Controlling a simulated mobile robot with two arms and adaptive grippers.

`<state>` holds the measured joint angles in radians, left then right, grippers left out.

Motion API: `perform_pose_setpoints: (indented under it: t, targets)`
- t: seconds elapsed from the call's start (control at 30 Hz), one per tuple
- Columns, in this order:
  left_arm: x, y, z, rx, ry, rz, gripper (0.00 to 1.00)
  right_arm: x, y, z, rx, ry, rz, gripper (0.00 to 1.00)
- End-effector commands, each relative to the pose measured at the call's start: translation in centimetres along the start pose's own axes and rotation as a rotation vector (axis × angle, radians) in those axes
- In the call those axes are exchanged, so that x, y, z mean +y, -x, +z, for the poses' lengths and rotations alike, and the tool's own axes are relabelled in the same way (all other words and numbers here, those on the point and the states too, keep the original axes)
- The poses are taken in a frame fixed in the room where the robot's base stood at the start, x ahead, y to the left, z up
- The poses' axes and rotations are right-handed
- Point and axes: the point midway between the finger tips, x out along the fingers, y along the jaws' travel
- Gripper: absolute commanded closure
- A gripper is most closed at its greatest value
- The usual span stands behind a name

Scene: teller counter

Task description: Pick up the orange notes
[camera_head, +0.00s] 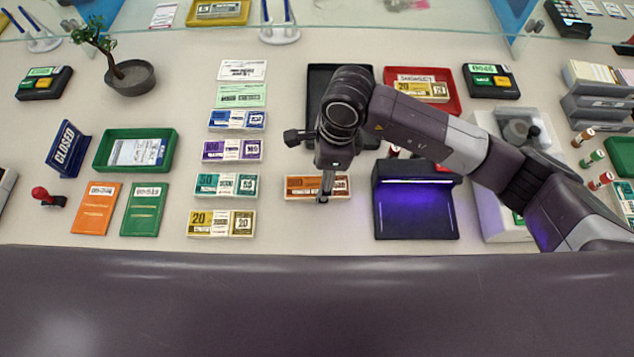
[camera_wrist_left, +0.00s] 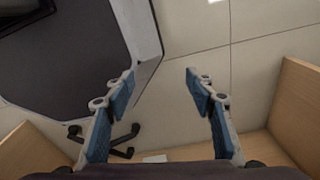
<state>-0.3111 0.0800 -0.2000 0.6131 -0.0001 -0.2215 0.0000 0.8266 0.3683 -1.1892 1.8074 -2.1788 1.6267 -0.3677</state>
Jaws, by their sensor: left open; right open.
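The orange notes (camera_head: 302,187) lie as a flat bundle with a pale band on the counter, left of the black device with the violet light. My right gripper (camera_head: 326,190) points down over the orange notes, its fingers in front of their middle part. It is open; whether the fingers touch the bundle cannot be told. My left gripper (camera_wrist_left: 193,82) is open and empty in the left wrist view, above the floor and away from the counter top. It does not show in the head view.
The black device (camera_head: 415,205) stands close right of the notes. Several banded note bundles, such as the yellow one (camera_head: 221,223), form a column at left. A black tray (camera_head: 318,82) and a red tray (camera_head: 440,78) lie behind. Bare counter surrounds the notes' left side.

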Motion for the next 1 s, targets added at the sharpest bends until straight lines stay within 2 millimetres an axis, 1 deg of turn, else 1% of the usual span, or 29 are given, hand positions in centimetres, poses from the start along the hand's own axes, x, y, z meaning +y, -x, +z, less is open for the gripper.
perform_pose_setpoints:
  t: [0.03, 0.07, 0.1, 0.2, 0.4, 0.47, 0.57, 0.9, 1.0]
  targets:
    - [0.0, 0.8, 0.2, -0.004, 0.000, 0.001, 0.50, 0.2, -0.5, 0.0, 0.001, -0.003, 0.006, 0.36]
    - [0.0, 1.0, 0.2, -0.004, 0.000, 0.001, 0.50, 0.3, -0.9, 0.0, 0.001, -0.002, 0.006, 0.36]
    - [0.0, 1.0, 0.2, -0.004, 0.000, 0.001, 0.50, 0.2, -1.6, 0.0, 0.000, -0.002, 0.004, 0.36]
    - [-0.1, 1.1, -0.3, 0.003, 0.000, 0.000, 0.50, 0.1, -2.7, 0.0, -0.001, -0.002, 0.003, 0.36]
    - [-0.3, 1.1, -2.1, 0.028, 0.000, -0.003, 0.50, 0.1, -3.2, -0.1, 0.000, 0.000, 0.000, 0.36]
    - [-0.3, 1.1, -2.4, 0.032, 0.000, -0.003, 0.50, 0.1, -3.2, -0.1, 0.000, 0.000, 0.000, 0.36]
    - [-0.3, 1.1, -2.4, 0.032, 0.000, -0.003, 0.50, 0.1, -3.2, -0.1, 0.000, 0.000, 0.000, 0.45]
    - [-0.2, 1.1, -1.6, 0.022, 0.000, -0.002, 0.50, 0.1, -3.1, -0.1, 0.000, 0.000, 0.000, 0.82]
    - [-0.2, 1.1, -1.4, 0.018, 0.000, -0.002, 0.50, 0.1, -3.1, 0.0, -0.001, 0.000, 0.000, 0.83]
